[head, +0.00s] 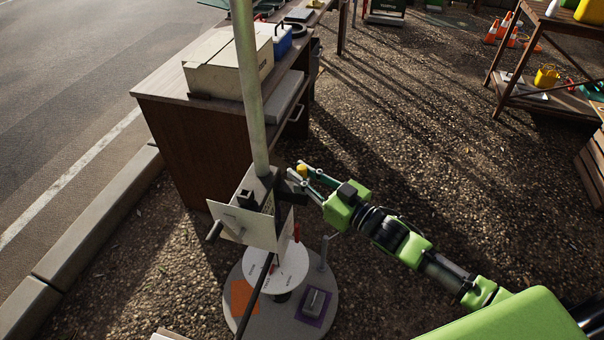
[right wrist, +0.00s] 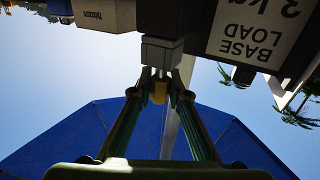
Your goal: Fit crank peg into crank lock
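My right gripper (head: 303,177) is at the right side of the box on the pole, with its fingers drawn together. In the right wrist view its fingertips (right wrist: 160,84) close around a small yellow piece (right wrist: 159,92), seemingly the crank peg; the yellow also shows in the head view (head: 302,169). A grey block (right wrist: 162,52) sits just beyond the fingertips, against a dark part of the box; it may be the crank lock. I cannot tell how far the peg is inside it. A dark bracket (head: 291,191) shows between box and gripper. My left gripper is not in view.
The pole (head: 249,90) stands on a round base (head: 325,250) with a white dial. The box has a white plate (head: 241,224) and a dark handle (head: 215,231). A wooden desk (head: 180,135) with a beige box (head: 225,66) is close behind. Gravel to the right is mostly clear.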

